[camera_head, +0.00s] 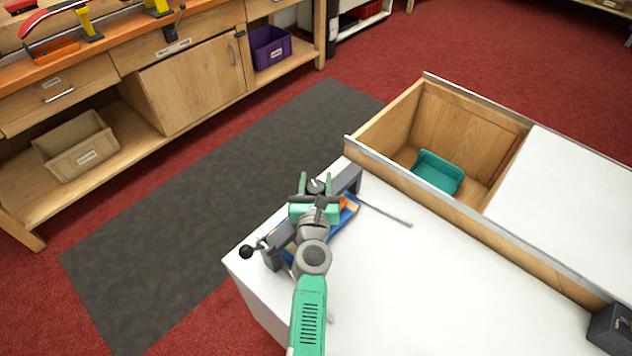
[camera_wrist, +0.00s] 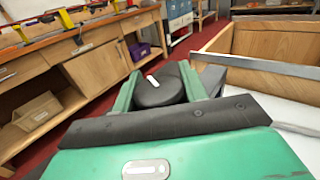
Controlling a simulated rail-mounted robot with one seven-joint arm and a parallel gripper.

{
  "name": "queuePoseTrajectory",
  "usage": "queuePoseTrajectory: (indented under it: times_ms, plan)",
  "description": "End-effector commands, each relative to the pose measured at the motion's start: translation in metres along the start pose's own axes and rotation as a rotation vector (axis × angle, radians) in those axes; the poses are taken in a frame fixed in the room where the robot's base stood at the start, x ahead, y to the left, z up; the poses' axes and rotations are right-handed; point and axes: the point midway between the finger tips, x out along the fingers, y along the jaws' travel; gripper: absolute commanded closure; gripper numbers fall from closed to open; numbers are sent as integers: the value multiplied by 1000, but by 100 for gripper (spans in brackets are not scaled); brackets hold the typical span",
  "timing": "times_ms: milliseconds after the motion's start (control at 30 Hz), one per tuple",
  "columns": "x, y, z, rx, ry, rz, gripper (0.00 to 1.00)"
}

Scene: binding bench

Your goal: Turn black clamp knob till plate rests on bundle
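The black clamp knob (camera_head: 316,186) is a round dark cap with a white mark, at the far end of my gripper. In the wrist view the knob (camera_wrist: 160,88) lies between the two green fingers of my gripper (camera_wrist: 159,75), one on each side. The fingers are close to its sides; I cannot tell if they press on it. My gripper (camera_head: 317,188) is over the grey clamp frame (camera_head: 348,182), on the white bench top's left end. Blue and tan parts (camera_head: 347,217) show beneath my gripper. The plate and its gap to the bundle are hidden.
A black ball-ended lever (camera_head: 247,252) sticks out at the clamp's left. A thin grey rod (camera_head: 386,214) lies to its right. A teal bin (camera_head: 438,172) sits in the open wooden compartment behind. A dark box (camera_head: 610,328) stands at right. The bench top's middle is clear.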

Motion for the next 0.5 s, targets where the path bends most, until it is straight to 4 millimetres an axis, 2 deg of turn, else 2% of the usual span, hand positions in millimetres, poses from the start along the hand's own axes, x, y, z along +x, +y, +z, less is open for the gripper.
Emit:
queuePoseTrajectory:
  times_ms: [167,500]
  plan:
    - [0,0,-2,0,0,-28,80]
    - [0,-6,-4,2,10,-363,80]
